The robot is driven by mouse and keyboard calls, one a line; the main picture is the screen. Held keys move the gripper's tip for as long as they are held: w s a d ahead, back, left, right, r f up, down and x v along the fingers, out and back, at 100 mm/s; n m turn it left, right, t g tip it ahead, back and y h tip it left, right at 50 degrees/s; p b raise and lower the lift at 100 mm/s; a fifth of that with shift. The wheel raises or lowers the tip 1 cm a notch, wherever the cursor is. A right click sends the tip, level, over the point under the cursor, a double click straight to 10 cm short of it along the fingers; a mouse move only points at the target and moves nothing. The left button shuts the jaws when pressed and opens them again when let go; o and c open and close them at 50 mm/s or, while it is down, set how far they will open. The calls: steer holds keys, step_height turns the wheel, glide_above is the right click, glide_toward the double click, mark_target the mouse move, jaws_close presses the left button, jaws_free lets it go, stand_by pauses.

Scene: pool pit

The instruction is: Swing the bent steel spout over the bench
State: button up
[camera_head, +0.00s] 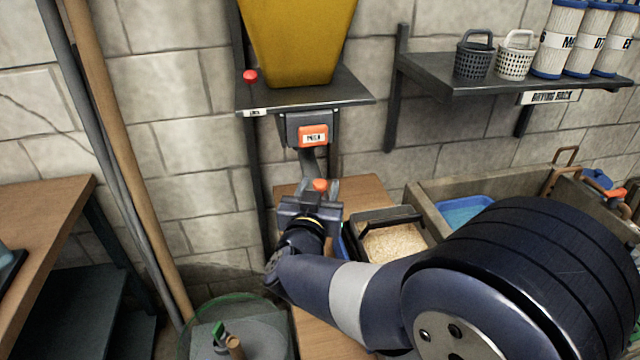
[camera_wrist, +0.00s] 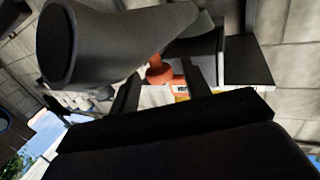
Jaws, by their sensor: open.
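The bent steel spout (camera_head: 309,162) hangs below the orange-labelled outlet (camera_head: 313,136) of the yellow hopper (camera_head: 298,35). Its wide dark mouth and grey tube (camera_wrist: 120,40) fill the upper left of the wrist view. An orange-red knob (camera_head: 320,185) sits low by the spout; it also shows in the wrist view (camera_wrist: 160,70). My gripper (camera_head: 318,192) is open at the knob, which appears between the two fingers (camera_wrist: 163,85) in the wrist view. I cannot tell whether they touch it. The wooden bench (camera_head: 370,190) lies below, partly hidden by my arm.
A black-rimmed tray of pale grains (camera_head: 395,243) stands on the bench right of my gripper. A trough (camera_head: 430,198) with a blue tray (camera_head: 465,210) is beyond it. The hopper shelf (camera_head: 355,93) overhangs above. Poles (camera_head: 110,130) lean at left; a green-rimmed bin (camera_head: 250,310) stands below.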

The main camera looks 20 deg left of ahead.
steer(key=s+d, duration=0.1)
steer(key=s, duration=0.8)
steer(key=shift+d, duration=0.35)
steer(key=w, duration=0.3)
steer(key=w+a, duration=0.1)
steer(key=w, duration=0.3)
steer(key=w+a, duration=0.1)
steer(key=w, duration=0.3)
steer(key=shift+d+f, duration=0.15)
steer(key=shift+d+y+b, duration=0.1)
steer(key=shift+y+b, duration=0.2)
steer(key=shift+b, duration=0.05)
steer(key=shift+d+r, duration=0.1)
steer(key=shift+r, duration=0.15)
